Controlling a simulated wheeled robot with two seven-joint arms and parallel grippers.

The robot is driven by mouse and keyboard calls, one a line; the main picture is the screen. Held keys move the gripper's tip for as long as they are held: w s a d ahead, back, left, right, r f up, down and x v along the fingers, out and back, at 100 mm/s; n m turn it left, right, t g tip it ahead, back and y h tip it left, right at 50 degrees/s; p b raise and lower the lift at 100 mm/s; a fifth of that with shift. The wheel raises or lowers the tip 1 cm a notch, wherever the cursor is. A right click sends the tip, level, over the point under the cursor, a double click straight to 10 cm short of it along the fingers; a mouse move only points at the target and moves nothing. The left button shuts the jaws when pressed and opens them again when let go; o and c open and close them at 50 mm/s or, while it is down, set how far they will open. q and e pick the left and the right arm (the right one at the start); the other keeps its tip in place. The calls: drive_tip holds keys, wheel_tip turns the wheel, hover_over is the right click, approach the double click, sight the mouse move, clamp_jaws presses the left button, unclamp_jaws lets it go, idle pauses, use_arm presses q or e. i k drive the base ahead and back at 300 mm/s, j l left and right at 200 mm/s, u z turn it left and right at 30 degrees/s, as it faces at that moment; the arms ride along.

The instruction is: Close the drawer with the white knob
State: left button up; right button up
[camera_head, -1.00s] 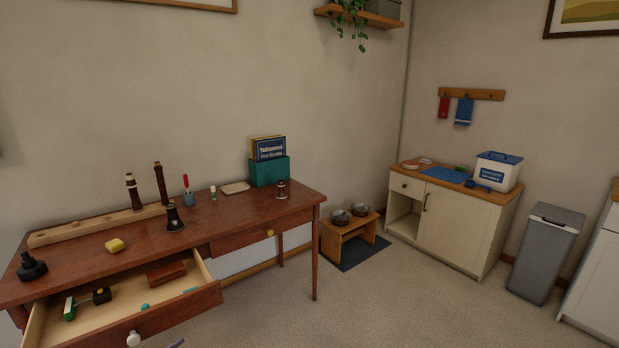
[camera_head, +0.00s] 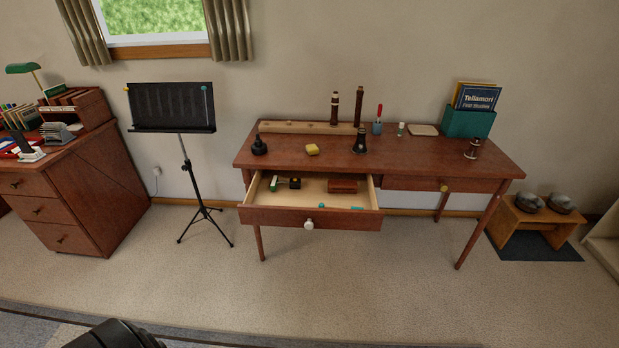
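The drawer with the white knob (camera_head: 270,216) is pulled open at the left half of the reddish wooden table (camera_head: 290,154). Its white knob (camera_head: 309,224) is at the middle of the drawer front. Inside the drawer lie a reddish-brown block (camera_head: 343,186), a black item (camera_head: 295,183), a green-and-white item (camera_head: 274,184) and small teal pieces (camera_head: 357,208). A second drawer with a yellow knob (camera_head: 444,188) is shut on the right. Neither gripper is clearly in view; only a dark part of my own body shows at the bottom left.
A black music stand (camera_head: 183,150) stands left of the table, its legs spread on the floor. A desk with drawers (camera_head: 92,190) is at the far left. A low wooden stool with bowls (camera_head: 535,220) is at the right. Carpet in front of the drawer is clear.

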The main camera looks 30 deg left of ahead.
sight(284, 207)
drive_tip(key=u, duration=1.1)
